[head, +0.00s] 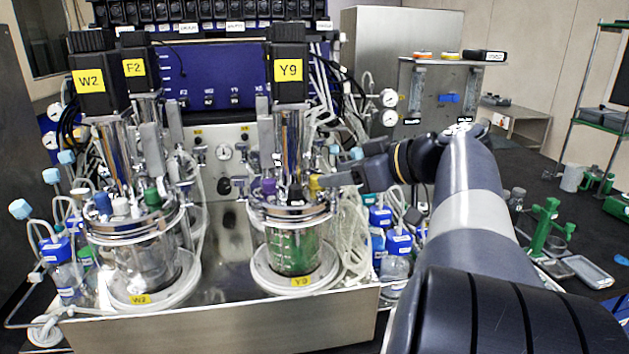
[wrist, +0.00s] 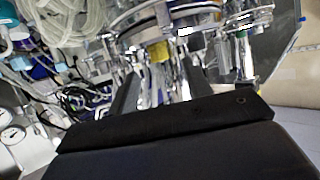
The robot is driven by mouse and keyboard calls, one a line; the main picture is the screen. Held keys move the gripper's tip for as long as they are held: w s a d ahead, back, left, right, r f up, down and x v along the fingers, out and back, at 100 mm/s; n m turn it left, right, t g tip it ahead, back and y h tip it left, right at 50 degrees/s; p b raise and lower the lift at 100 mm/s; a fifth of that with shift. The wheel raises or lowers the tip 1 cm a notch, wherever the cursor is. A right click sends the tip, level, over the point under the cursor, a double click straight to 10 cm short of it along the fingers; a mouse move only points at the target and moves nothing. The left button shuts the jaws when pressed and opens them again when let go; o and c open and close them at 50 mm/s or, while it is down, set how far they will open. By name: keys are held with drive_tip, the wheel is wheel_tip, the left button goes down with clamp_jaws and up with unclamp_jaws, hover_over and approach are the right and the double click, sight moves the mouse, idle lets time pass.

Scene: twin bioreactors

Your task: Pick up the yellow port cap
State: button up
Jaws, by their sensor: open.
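The yellow port cap (head: 314,186) sits on the metal lid of the right-hand vessel, labelled Y9 (head: 292,245). It also shows near the top middle of the wrist view (wrist: 158,52), where the picture is turned over. My gripper (head: 333,173) comes in from the right, just beside the cap. In the wrist view its two dark fingers (wrist: 160,80) stand apart with nothing held. The cap lies beyond the fingertips, roughly in line with the gap. I cannot tell the exact distance.
A purple cap (head: 268,187) and a dark cap (head: 294,194) share the lid. The Y9 motor (head: 289,72) stands above on a steel column. Clear tubing (head: 350,235) hangs at the right. The W2 vessel (head: 138,255) stands to the left.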

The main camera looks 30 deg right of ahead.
sight(322, 189)
drive_tip(key=p+x, duration=0.1)
drive_tip(key=x, duration=0.3)
drive_tip(key=shift+w+a+f, duration=0.1)
drive_tip(key=shift+w+f, duration=0.05)
clamp_jaws()
idle(0.4)
